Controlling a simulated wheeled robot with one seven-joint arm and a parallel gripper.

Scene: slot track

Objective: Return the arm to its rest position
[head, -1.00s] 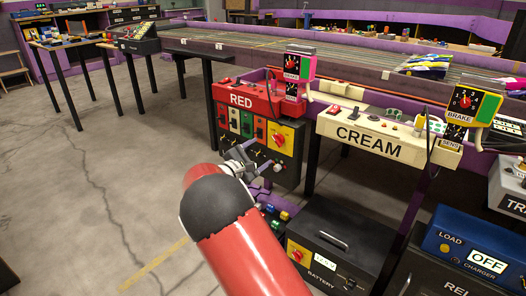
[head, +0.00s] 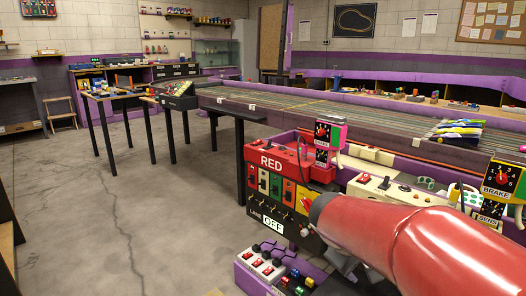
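My red arm fills the lower right of the head view, with its dark rounded joint in front of the red control station (head: 285,165). Grey metal parts, apparently of my gripper (head: 347,266), show just below the arm. The arm hides most of them, so I cannot see the fingertips or whether they hold anything.
The long slot track (head: 300,107) runs across the back, with colourful packets (head: 460,128) on it. The cream control station (head: 385,188) is partly behind my arm. A purple tray of switches (head: 265,265) sits low in front. The concrete floor (head: 90,220) at left is clear.

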